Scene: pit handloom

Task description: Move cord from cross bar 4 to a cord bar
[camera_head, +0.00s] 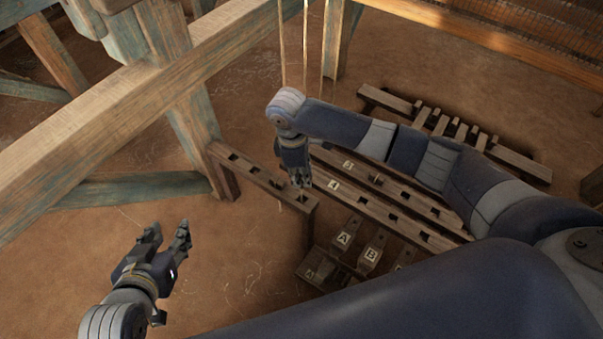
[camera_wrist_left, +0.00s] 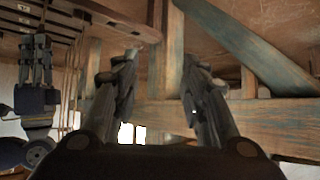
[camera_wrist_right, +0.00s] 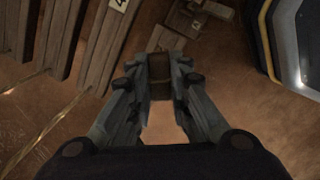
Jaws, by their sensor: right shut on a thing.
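Cross bar 4 (camera_head: 359,203) is a dark wooden bar with square holes, marked 4 near its left end. My right gripper (camera_head: 302,182) is at its left end, above the near end of a separate bar with holes (camera_head: 258,173). In the right wrist view my right gripper (camera_wrist_right: 160,72) is shut on a small brown piece (camera_wrist_right: 160,82); I cannot tell whether it is cord or wood. Thin tan cords (camera_head: 305,45) hang behind my right wrist and also show in the right wrist view (camera_wrist_right: 62,118). My left gripper (camera_head: 168,232) is open and empty above bare floor.
Another holed bar (camera_head: 405,196) lies behind cross bar 4. Lettered wooden blocks, including A (camera_head: 345,236) and B (camera_head: 372,252), lie in front. A large loom beam (camera_head: 120,105) crosses the upper left. The floor around my left gripper is clear.

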